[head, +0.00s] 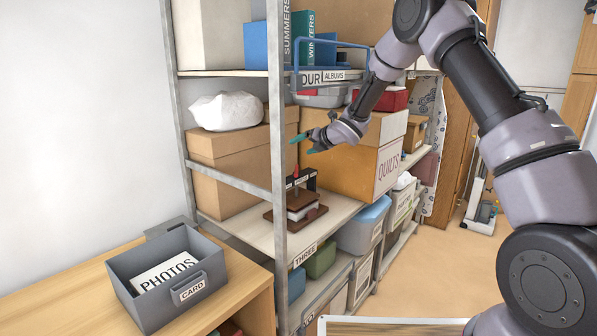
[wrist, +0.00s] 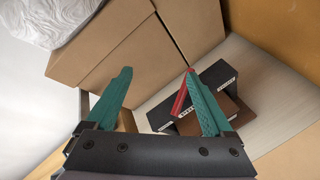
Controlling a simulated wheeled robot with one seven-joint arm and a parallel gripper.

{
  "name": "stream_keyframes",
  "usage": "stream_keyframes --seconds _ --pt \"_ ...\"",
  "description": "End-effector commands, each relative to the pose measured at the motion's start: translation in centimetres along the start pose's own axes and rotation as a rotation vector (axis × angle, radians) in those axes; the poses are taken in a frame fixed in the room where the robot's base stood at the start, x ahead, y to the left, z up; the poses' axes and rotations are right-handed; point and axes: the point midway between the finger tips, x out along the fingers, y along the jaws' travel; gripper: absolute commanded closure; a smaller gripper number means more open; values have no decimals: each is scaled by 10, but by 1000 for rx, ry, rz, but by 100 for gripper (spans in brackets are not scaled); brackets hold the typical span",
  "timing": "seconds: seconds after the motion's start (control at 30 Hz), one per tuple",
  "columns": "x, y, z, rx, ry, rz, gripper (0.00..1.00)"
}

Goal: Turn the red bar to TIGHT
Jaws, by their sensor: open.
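A small press (head: 297,213) with a brown base and a dark crossbar stands on the middle shelf. The red bar (head: 296,172) rises above the crossbar. In the wrist view the red bar (wrist: 180,99) shows just left of the right finger, which hides part of it and of the press. White labels sit on the dark crossbar (wrist: 212,88), too small to read surely. My gripper (head: 308,142), with teal fingers, is open and empty, above the bar in the head view. In the wrist view my gripper (wrist: 157,72) has its fingers wide apart, and the bar is apart from the gap's middle.
Cardboard boxes (head: 232,160) stand behind and left of the press. A QUILTS box (head: 371,164) stands to its right. A shelf post (head: 278,130) and the upper shelf edge (head: 335,82) are close by. A grey PHOTOS bin (head: 125,266) sits on the table at left.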

Motion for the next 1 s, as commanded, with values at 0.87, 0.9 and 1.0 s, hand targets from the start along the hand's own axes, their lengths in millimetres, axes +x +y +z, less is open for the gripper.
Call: stream_keyframes --seconds 0.87,0.9,1.0 --pt "17 -37 -50 -702 344 -78 13" --pt "24 -39 -52 -702 344 -78 13" --pt "40 -41 -57 -702 344 -77 13"
